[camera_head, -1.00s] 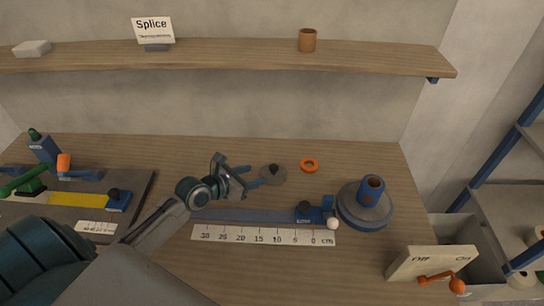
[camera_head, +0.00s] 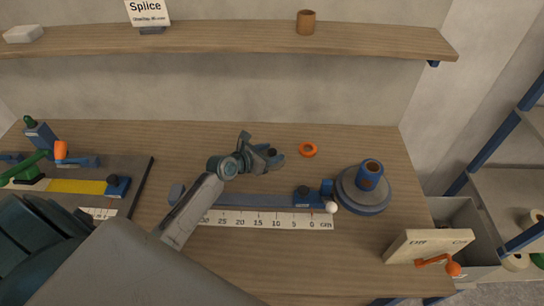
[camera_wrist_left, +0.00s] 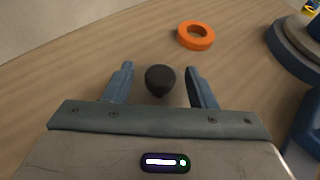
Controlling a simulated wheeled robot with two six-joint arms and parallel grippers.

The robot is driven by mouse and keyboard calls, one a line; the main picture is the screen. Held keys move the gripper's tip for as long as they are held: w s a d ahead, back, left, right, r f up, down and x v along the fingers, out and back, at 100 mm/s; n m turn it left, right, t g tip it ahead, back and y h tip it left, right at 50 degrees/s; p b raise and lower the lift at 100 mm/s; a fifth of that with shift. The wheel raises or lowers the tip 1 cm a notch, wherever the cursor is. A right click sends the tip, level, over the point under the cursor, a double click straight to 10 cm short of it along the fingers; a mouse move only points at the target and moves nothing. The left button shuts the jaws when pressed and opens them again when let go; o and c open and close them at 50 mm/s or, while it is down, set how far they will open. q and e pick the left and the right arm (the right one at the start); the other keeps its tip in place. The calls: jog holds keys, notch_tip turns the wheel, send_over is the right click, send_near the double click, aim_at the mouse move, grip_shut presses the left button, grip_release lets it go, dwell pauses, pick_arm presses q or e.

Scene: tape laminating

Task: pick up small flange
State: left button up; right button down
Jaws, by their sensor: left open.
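The small flange looks like a grey disc (camera_head: 278,161) with a dark knob on the table in the head view, partly covered by my left gripper. My right gripper is not in view.
An orange ring (camera_head: 308,149) lies to the right of the flange. A round grey base with a blue post (camera_head: 370,177) stands farther right. A ruler strip (camera_head: 265,220) and a blue block (camera_head: 308,198) lie in front. A shelf (camera_head: 230,38) runs along the back wall.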

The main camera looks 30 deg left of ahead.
pick_arm(q)
jog(key=shift+w+d+f, duration=0.2)
jog(key=shift+w+f, duration=0.05)
jog(key=shift+w, duration=0.3)
jog(key=shift+s, duration=0.1)
jog(key=c, duration=1.1)
jog(key=shift+r, duration=0.1)
